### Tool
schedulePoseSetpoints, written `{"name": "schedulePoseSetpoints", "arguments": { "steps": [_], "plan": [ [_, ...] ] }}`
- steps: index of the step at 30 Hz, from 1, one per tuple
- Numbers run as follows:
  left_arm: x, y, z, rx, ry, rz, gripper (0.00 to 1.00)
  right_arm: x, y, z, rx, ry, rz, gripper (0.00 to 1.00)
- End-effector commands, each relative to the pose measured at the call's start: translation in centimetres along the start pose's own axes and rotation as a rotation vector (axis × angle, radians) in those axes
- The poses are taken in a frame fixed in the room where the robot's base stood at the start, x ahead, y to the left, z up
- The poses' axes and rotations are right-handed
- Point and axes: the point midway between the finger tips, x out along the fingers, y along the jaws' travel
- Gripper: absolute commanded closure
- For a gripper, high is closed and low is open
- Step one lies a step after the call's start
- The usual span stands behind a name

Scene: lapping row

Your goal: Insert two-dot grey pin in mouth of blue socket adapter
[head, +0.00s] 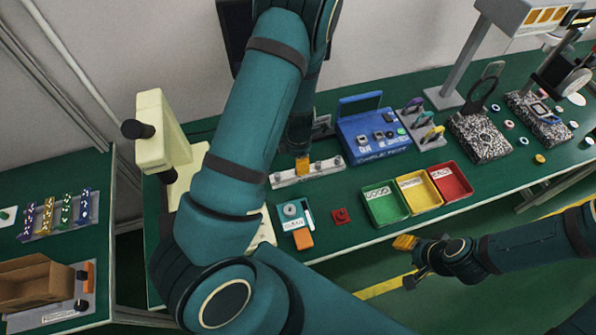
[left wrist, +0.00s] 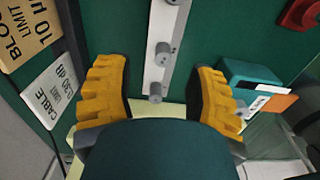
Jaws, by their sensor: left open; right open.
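A white strip (head: 308,173) with several grey pins stands on the green table, and it also shows in the left wrist view (left wrist: 160,20). In that view a grey pin (left wrist: 163,54) and a nearer one (left wrist: 155,92) lie between the fingers. I cannot read dots on any pin. My left gripper (left wrist: 160,96) is open and empty above the strip's end; in the head view its orange tip (head: 302,165) shows beside the strip. My right gripper (head: 408,262) is open, off the table's front edge. I cannot surely identify the blue socket adapter.
A blue box (head: 378,135) stands behind green (head: 385,205), yellow (head: 420,190) and red (head: 452,180) trays. A teal unit (head: 296,222) and a red button (head: 341,215) sit near the front edge. A side table holds coloured pieces (head: 60,212) and a cardboard box (head: 35,282).

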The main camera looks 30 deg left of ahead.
Motion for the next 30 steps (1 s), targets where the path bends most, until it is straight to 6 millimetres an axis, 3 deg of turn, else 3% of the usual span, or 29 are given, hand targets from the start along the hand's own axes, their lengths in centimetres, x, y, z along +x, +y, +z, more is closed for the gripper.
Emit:
{"name": "schedulePoseSetpoints", "arguments": {
  "steps": [9, 19, 24, 30],
  "plan": [
    [4.3, -0.5, -0.3, 0.000, 0.001, -0.001, 0.45, 0.9, 0.3, 0.1, 0.000, 0.000, 0.002, 0.53],
    [4.8, -0.5, -0.3, 0.000, 0.000, 0.000, 0.43, 1.0, 0.3, 0.1, 0.000, 0.000, 0.002, 0.53],
    [4.8, -0.5, -0.3, 0.000, 0.000, 0.000, 1.00, 0.9, 0.3, 0.1, 0.000, 0.000, 0.002, 0.53],
    [4.8, -0.5, -0.3, 0.000, 0.000, 0.000, 1.00, 0.9, 0.3, 0.1, 0.000, 0.000, 0.002, 0.53]
  ]
}}
